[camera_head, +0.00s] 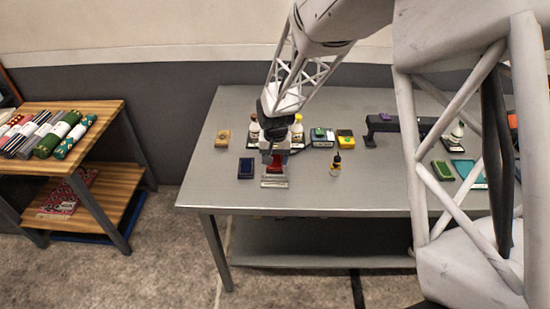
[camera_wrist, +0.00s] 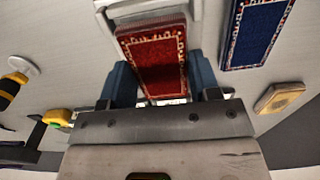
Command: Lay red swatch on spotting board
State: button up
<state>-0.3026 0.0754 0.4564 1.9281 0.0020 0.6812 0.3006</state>
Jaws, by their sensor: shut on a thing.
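My gripper (camera_head: 273,160) is low over the front left part of the grey table. In the wrist view, its blue fingers (camera_wrist: 163,88) are shut on the red swatch (camera_wrist: 152,58), which has a patterned border. The red swatch (camera_head: 279,163) also shows in the head view, partly hidden by the gripper. A pale, raised-edged board (camera_head: 274,184), which looks like the spotting board, lies just below and in front of it. The same pale board (camera_wrist: 128,8) is partly behind the swatch in the wrist view. I cannot tell whether swatch and board touch.
A blue swatch (camera_head: 246,168) lies just left of the board. A wooden block (camera_head: 222,138) is behind it. A green piece (camera_head: 442,170) lies far right. The front edge is clear.

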jog(key=o, duration=1)
jog(key=shift+o, duration=0.5)
jog(key=shift+o, duration=0.8)
jog(key=shift+r, duration=0.15)
jog(key=shift+r, duration=3.4)
